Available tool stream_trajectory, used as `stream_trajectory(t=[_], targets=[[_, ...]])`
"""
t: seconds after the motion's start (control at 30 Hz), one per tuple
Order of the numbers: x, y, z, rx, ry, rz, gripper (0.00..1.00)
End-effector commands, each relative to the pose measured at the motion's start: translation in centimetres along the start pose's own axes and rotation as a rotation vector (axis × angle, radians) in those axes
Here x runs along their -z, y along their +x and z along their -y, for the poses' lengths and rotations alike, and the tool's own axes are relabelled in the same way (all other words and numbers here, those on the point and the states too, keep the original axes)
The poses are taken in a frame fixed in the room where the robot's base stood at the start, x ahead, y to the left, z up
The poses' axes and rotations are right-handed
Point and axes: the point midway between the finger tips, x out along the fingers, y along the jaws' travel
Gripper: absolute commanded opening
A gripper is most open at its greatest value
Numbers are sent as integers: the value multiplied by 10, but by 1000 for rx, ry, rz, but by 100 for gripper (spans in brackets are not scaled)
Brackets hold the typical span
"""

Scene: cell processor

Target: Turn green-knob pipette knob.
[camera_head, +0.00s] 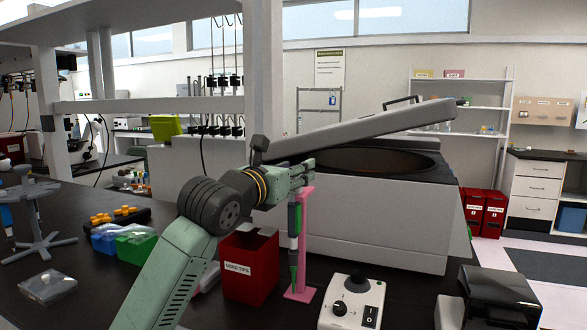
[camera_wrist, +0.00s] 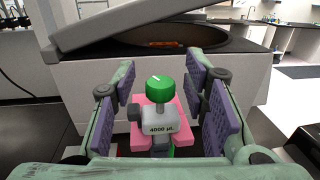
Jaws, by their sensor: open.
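The green-knob pipette stands upright on a pink stand. In the wrist view its green knob (camera_wrist: 159,88) has a white mark on top, and a grey body (camera_wrist: 159,122) below it reads "4000 µL". My gripper (camera_wrist: 164,95) is open, with a purple-padded finger on each side of the knob and a gap on both sides. In the head view my gripper (camera_head: 303,170) is at the top of the pink stand (camera_head: 306,235), and the pipette's green lower shaft (camera_head: 294,262) hangs below it. The knob is hidden there by my gripper.
A red used-tips bin (camera_head: 248,275) stands left of the stand. A white device with a black dial (camera_head: 351,300) is in front to the right. A large centrifuge (camera_head: 375,225) with a raised lid is behind. Green and blue tip boxes (camera_head: 134,245) sit at left.

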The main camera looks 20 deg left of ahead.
Motion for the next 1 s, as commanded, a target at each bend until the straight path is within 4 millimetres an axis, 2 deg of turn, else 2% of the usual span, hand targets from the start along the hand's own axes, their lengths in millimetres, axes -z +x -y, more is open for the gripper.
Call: stream_trajectory(t=[0.07, 0.67, 1.0], targets=[[0, 0, 0, 0, 0, 0, 40], [0, 0, 0, 0, 0, 0, 0], [2, 0, 1, -10, 2, 0, 0]])
